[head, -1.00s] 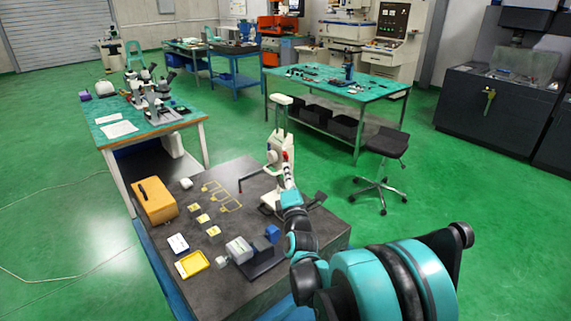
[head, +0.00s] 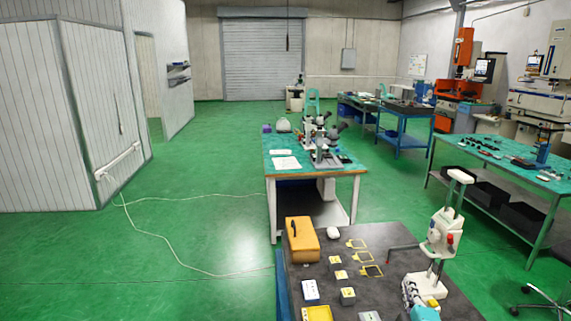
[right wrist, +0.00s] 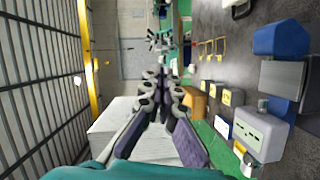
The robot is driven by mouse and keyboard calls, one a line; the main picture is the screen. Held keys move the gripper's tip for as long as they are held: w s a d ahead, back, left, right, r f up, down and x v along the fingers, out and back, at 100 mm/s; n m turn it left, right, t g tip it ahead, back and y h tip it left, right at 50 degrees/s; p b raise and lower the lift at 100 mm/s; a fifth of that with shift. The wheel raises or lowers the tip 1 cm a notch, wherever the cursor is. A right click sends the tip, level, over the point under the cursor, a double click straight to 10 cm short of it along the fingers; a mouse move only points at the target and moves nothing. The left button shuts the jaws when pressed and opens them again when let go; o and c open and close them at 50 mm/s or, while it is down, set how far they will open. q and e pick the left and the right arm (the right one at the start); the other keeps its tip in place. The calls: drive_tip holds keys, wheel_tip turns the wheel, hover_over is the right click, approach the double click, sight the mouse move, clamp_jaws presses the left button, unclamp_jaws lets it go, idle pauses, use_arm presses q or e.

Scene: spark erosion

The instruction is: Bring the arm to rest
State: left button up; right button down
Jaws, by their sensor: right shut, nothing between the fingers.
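My right gripper (head: 408,289) shows at the bottom of the head view, in front of the base of a white stand-like instrument (head: 440,236). I cannot tell from this view how far apart the two are. In the right wrist view my right gripper (right wrist: 163,76) has its fingers drawn together, with nothing held between them. Only a small teal piece of my right arm shows below it in the head view. My left gripper is in neither view.
The dark bench top (head: 375,240) holds an orange case (head: 302,240), yellow frames (head: 371,271), small blocks (head: 347,296) and a yellow tray (head: 318,314). A microscope table (head: 315,172) stands behind. Green floor (head: 200,240) is open at left, crossed by a thin cable.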

drive_tip(key=s+a+f+m+g+y, duration=0.45)
drive_tip(key=s+a+f, duration=0.25)
drive_tip(key=a, duration=0.3)
drive_tip(key=s+a+f+m+g, duration=0.2)
drive_tip(key=s+f+m, duration=0.1)
drive_tip(key=s+m, duration=0.1)
drive_tip(key=s+a+f+m+g+b, duration=0.1)
drive_tip(key=s+a+f+m+g, duration=0.1)
drive_tip(key=s, duration=0.5)
drive_tip(key=shift+s+f+m+g, duration=0.2)
drive_tip(key=shift+f+m+g, duration=0.25)
drive_tip(key=shift+m, duration=0.6)
drive_tip(key=shift+h, duration=0.25)
